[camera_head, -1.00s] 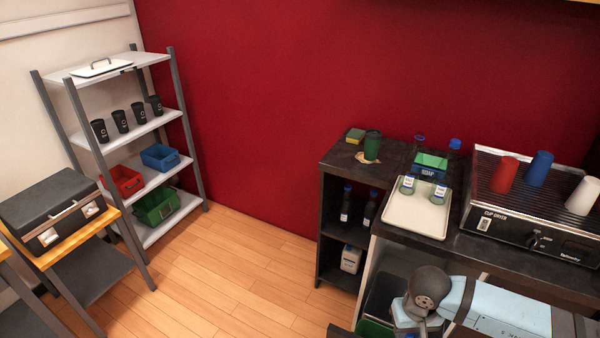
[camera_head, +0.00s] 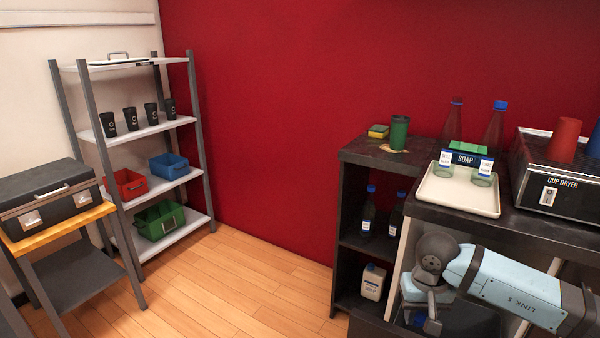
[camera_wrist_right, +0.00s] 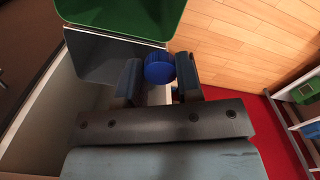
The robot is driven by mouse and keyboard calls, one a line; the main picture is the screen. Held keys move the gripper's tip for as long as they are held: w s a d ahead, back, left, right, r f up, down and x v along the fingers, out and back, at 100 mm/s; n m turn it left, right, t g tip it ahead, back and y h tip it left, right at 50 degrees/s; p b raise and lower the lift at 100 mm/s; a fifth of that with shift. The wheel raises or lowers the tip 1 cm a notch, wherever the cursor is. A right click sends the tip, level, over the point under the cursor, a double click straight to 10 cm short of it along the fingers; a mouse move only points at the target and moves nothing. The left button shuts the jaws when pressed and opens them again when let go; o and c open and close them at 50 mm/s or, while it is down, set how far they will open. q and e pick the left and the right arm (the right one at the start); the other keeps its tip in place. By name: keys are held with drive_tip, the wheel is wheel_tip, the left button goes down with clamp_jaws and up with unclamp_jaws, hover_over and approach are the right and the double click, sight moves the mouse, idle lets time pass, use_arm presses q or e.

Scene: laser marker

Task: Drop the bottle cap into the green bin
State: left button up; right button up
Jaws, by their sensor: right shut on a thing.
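My right gripper (camera_head: 420,316) is low at the front of the dark counter in the head view. In the right wrist view, its fingers (camera_wrist_right: 159,76) are shut on the blue bottle cap (camera_wrist_right: 159,68), which sits between the fingertips. A green panel (camera_wrist_right: 120,14) and a grey panel lie beyond the cap in that view; I cannot tell for sure which bin they belong to. An open green bin (camera_head: 160,220) stands on the lowest level of the shelf rack, far left of my gripper. My left gripper is out of view.
The shelf rack also holds a red bin (camera_head: 126,185), a blue bin (camera_head: 168,166) and black cups. A black case (camera_head: 45,195) is on a side table. A white tray (camera_head: 458,197) and bottles stand on the counter. The wooden floor (camera_head: 235,275) between is clear.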

use_arm(q)
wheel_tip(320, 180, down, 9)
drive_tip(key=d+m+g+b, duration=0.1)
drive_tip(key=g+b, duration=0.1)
drive_tip(key=b, duration=0.7)
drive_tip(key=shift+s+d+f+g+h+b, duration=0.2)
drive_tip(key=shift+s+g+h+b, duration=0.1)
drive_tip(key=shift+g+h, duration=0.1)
use_arm(e)
drive_tip(key=s+d+f+m, duration=0.3)
drive_tip(key=f+m, duration=0.3)
drive_tip(key=f, duration=0.3)
drive_tip(key=s+d+f+m, duration=0.3)
drive_tip(key=f+m, duration=0.3)
drive_tip(key=f, duration=0.3)
drive_tip(key=shift+d+f, duration=0.3)
drive_tip(key=shift+f, duration=0.1)
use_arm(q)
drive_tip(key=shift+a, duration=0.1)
use_arm(e)
drive_tip(key=o, duration=1)
drive_tip(key=shift+c, duration=0.2)
drive_tip(key=shift+r, duration=0.1)
